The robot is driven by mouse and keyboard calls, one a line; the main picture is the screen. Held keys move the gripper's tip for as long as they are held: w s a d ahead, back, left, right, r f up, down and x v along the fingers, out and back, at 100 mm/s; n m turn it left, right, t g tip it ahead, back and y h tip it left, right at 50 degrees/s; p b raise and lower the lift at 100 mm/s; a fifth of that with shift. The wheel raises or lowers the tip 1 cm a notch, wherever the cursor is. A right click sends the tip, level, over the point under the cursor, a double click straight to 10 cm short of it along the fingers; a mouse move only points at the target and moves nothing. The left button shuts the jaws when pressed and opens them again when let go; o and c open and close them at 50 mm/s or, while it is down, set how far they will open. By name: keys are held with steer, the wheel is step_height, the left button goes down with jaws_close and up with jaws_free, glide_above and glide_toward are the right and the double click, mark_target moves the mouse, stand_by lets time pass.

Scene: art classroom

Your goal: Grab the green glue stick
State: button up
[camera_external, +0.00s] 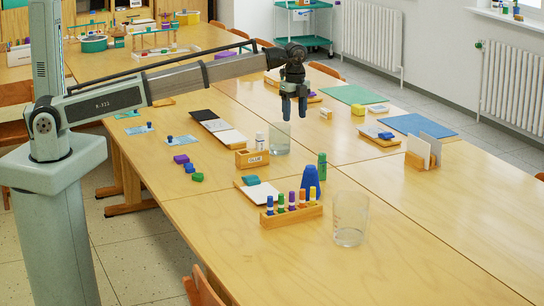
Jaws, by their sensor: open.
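A green upright stick (322,166), which looks like the glue stick, stands on the wooden table just behind a blue cone-like object (310,180). A wooden rack (291,215) in front of them holds several upright coloured sticks, one of them green. My gripper (294,118) points down above the table, behind and to the left of the green stick. Its dark fingers are apart with nothing visible between them. The gripper is clear of the green stick.
A clear glass (279,140) stands below and left of my gripper, beside a white bottle (260,142) and a small wooden box (252,159). A larger clear beaker (350,219) stands right of the rack. The table's right front is free.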

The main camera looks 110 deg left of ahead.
steer(key=m, duration=0.1)
glide_above(322, 160)
steer(key=s+a, duration=0.1)
steer(key=s, duration=0.3)
steer(key=w, duration=0.1)
steer(key=w+f+m, duration=0.1)
steer(key=w, duration=0.1)
steer(key=shift+w+d+f, duration=0.1)
steer(key=shift+w+d, duration=0.05)
steer(key=shift+w+a+m, duration=0.2)
steer(key=shift+w+m, duration=0.1)
steer(key=shift+m, duration=0.1)
steer(key=shift+d, duration=0.1)
steer(key=shift+f+m, duration=0.25)
steer(key=shift+m, duration=0.15)
steer(key=f, duration=1.3)
steer(key=shift+s+a+f, duration=0.1)
steer(key=shift+a+f, duration=0.05)
steer(key=shift+a, duration=0.05)
steer(key=c, duration=1.1)
